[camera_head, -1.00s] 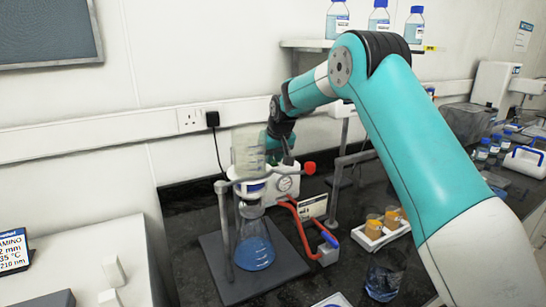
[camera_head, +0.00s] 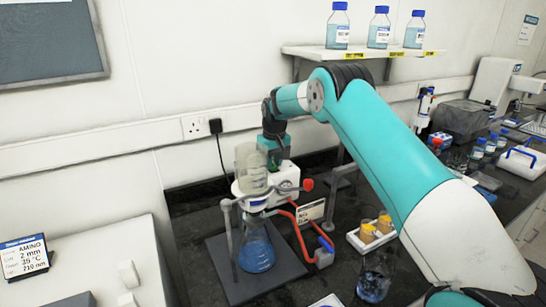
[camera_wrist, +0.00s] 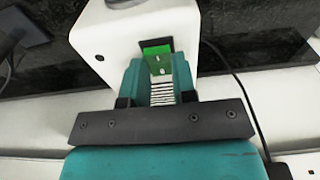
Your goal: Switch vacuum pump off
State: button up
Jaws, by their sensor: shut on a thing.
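The white vacuum pump (camera_head: 288,174) stands at the back of the dark bench, partly hidden behind the glass filter funnel. In the wrist view its white housing (camera_wrist: 112,28) fills the upper middle, with a bright green switch (camera_wrist: 156,50) in a dark frame. My gripper (camera_wrist: 158,72) is at this switch, its teal fingers on either side and the green part between them. It appears shut on the switch. In the head view my gripper (camera_head: 273,152) is at the pump's back, its fingertips hidden.
A glass filter funnel (camera_head: 251,170) sits over a flask of blue liquid (camera_head: 257,250) on a dark stand base. A red hose (camera_head: 297,228) runs beside it. Blue-capped bottles line the shelf above.

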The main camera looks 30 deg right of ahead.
jog(key=o, duration=0.9)
jog(key=r+b, duration=0.1)
jog(key=r, duration=0.4)
jog(key=s+r, duration=0.1)
jog(key=r, duration=0.5)
jog(key=r+b, duration=0.1)
jog(key=r, duration=0.5)
jog(key=shift+s+r+b, duration=0.2)
jog(key=shift+s+b, duration=0.15)
jog(key=shift+d, duration=0.1)
